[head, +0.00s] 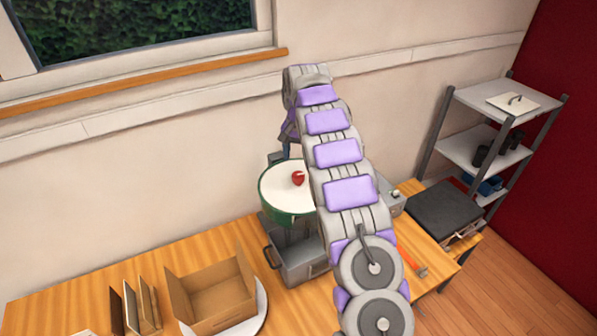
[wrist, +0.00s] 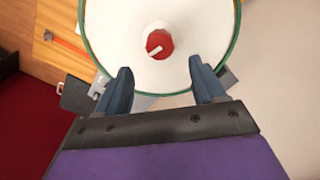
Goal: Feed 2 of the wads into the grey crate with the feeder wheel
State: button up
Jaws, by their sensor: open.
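The feeder wheel (head: 277,190) is a round white disc with a green rim, standing over the grey crate (head: 288,272). A red knob (head: 298,178) with a white mark sits at its middle. In the wrist view the wheel (wrist: 110,35) fills the upper middle, and the knob (wrist: 158,44) lies ahead, between the lines of my fingers. My gripper (wrist: 160,78) is open and empty, with its fingertips over the wheel's near edge. In the head view my arm hides part of the wheel and crate. I cannot make out any wads, and the crate's inside is mostly hidden.
An open cardboard box (head: 212,295) stands on a white round plate (head: 262,300) at the table's front left, beside upright brown panels (head: 145,305). A red-handled tool (head: 412,262) lies right of my arm. A shelf (head: 480,150) stands at the right.

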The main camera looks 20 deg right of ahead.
aim_at(298, 174)
notch_tip(298, 174, down, 7)
jog(key=shift+r+p, duration=0.1)
jog(key=shift+p, duration=0.25)
grip_shut()
dwell(0.7)
